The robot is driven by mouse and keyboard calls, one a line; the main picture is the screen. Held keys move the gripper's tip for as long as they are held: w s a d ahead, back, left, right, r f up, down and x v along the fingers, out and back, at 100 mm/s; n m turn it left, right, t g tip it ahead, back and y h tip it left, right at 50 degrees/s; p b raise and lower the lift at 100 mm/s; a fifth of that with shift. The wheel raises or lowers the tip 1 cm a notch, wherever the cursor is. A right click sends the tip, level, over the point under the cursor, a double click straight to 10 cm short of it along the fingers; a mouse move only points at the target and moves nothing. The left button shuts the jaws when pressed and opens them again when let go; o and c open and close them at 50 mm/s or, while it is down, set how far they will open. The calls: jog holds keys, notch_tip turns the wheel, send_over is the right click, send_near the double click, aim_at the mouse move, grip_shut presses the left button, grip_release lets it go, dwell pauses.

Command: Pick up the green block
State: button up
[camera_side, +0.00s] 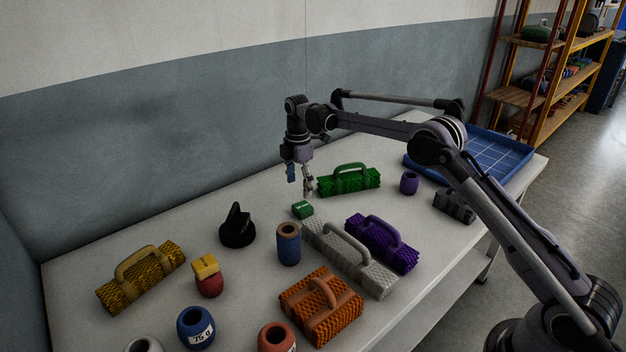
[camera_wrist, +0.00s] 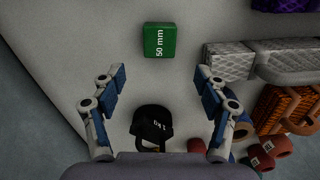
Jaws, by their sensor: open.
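The green block (camera_side: 302,209) is a small cube on the white table, near the far end of the grey net bundle. In the wrist view the green block (camera_wrist: 159,40) shows its top face with the label "50 mm", ahead of the fingertips. My gripper (camera_side: 301,181) points down above the table, just behind and above the block in the side view. In the wrist view my gripper (camera_wrist: 158,82) has its fingers wide apart with nothing between them. The block stands apart from the fingers.
A grey net bundle (camera_side: 333,248) lies close beside the block. A green net bundle (camera_side: 349,181), a purple net bundle (camera_side: 382,243), a blue cylinder (camera_side: 288,246) and a black weight (camera_side: 237,229) stand around. A blue tray (camera_side: 497,157) is at the back right.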

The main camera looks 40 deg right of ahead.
aim_at(300, 207)
jog(key=shift+d+f, duration=0.15)
jog(key=shift+f, duration=3.85)
jog(key=c, duration=1.3)
